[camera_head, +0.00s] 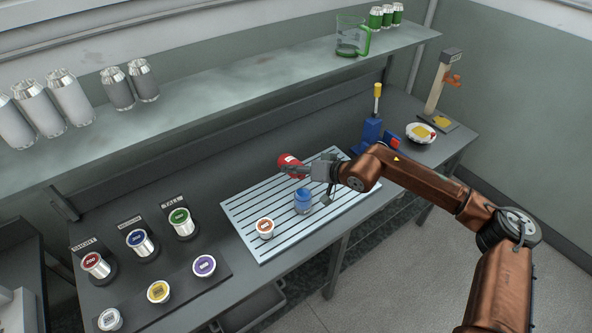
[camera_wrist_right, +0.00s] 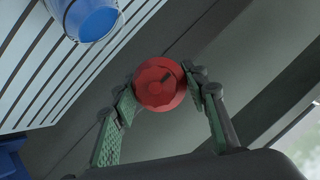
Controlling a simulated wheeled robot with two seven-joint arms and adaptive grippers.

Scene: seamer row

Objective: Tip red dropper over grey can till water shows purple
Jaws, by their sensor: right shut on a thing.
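My right gripper (camera_head: 312,172) is shut on the red dropper (camera_head: 289,162), which it holds above the back part of the slatted rack. In the right wrist view the dropper's round red end (camera_wrist_right: 160,83) shows between the two fingers (camera_wrist_right: 160,100). A blue vessel (camera_head: 303,201) stands upright on the rack, just in front of the gripper and apart from the dropper; it also shows in the right wrist view (camera_wrist_right: 88,18). Two darker grey cans (camera_head: 117,88) stand on the upper shelf. No plain grey can shows under the dropper. My left gripper is out of view.
An orange-topped tub (camera_head: 265,228) stands on the slatted rack (camera_head: 278,246). Several colour-topped cans and tubs (camera_head: 139,243) stand at the left. A blue device (camera_head: 372,132), a bowl (camera_head: 421,133) and a tap stand (camera_head: 440,90) are at the right. A green-handled jug (camera_head: 352,37) is on the shelf.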

